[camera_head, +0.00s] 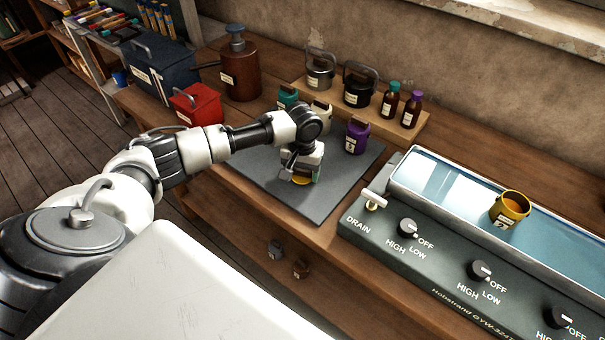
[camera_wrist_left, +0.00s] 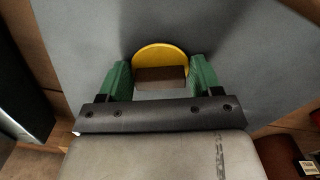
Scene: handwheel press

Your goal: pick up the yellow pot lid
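The yellow pot lid (camera_wrist_left: 160,55) is a round disc with a dark brown bar handle (camera_wrist_left: 160,78). In the head view only a sliver of the lid (camera_head: 301,180) shows, low over the grey mat (camera_head: 313,211); the gripper covers the rest. My left gripper (camera_head: 301,173) points down at the lid. In the left wrist view its green fingers (camera_wrist_left: 160,80) stand apart, one on each side of the handle. Whether they press on it cannot be told. The yellow pot (camera_head: 509,209), marked 2, stands without a lid in the bath at the right. My right gripper is not in view.
A purple pot (camera_head: 357,136) and a white pot (camera_head: 321,117) stand close behind my left gripper. A wooden board (camera_head: 431,129) with bottles and dark pots lies further back. A red box (camera_head: 196,106) is to the left. The mat's front is clear.

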